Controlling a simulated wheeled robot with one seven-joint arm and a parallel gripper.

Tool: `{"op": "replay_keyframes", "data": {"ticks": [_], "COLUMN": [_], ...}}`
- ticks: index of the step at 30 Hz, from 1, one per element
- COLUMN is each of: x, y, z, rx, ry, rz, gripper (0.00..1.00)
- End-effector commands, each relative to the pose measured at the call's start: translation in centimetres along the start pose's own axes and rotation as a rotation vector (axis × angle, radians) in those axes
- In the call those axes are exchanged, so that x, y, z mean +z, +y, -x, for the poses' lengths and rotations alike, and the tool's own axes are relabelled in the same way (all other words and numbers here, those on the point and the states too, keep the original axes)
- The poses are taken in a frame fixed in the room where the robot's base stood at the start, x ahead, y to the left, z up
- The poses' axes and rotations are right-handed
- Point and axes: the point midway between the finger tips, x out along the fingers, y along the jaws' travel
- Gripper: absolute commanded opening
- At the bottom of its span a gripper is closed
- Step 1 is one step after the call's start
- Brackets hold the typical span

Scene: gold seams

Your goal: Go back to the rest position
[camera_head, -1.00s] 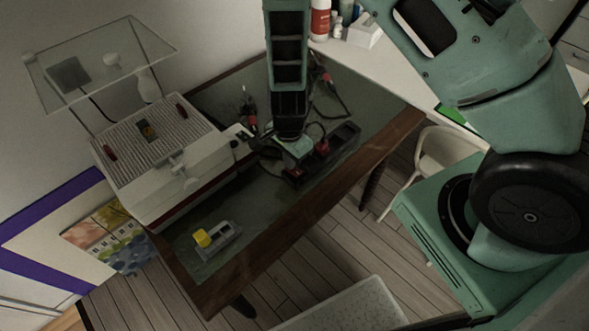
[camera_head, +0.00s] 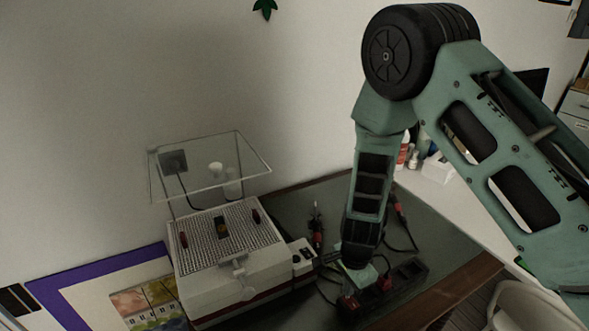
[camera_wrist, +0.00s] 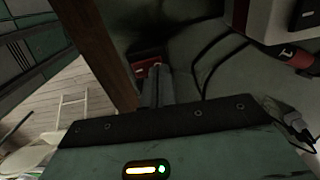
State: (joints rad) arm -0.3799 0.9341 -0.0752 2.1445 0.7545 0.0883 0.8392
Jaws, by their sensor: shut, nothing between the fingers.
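My green arm comes down from the upper right in the head view. My gripper (camera_head: 350,302) points down over the table, beside a black power strip (camera_head: 408,273) with red parts on it. In the wrist view my gripper (camera_wrist: 158,70) has its two fingers together with nothing visible between them. A red object shows close to the fingertips there; I cannot tell whether they touch it.
A white machine (camera_head: 230,285) with a ribbed top and a clear raised cover (camera_head: 205,180) stands left of my gripper. Cables and red-handled tools lie around the strip on the dark table (camera_head: 315,195). A white chair (camera_head: 525,308) is at lower right. The wall is behind.

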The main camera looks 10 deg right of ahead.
Motion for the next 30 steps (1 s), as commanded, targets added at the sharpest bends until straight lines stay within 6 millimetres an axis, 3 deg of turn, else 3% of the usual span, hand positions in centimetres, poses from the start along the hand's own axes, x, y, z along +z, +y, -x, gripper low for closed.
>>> {"op": "replay_keyframes", "data": {"ticks": [4, 8, 12, 16, 21, 24, 30], "x": [1.8, 5.6, 9.5, 12.0, 13.3, 13.2, 12.4], "y": [-0.2, 0.2, 2.3, 5.5, 10.6, 13.3, 16.6], "z": [2.4, 7.6, 13.9, 19.1, 24.3, 26.3, 28.2], "rx": [-0.015, -0.047, -0.087, -0.116, -0.128, -0.115, -0.071], "ry": [-0.042, -0.119, -0.184, -0.201, -0.16, -0.113, -0.034], "rz": [0.097, 0.336, 0.678, 1.006, 1.428, 1.636, 1.886], "gripper": [0.0, 0.0, 0.0, 0.0, 0.0, 0.0, 0.0]}}
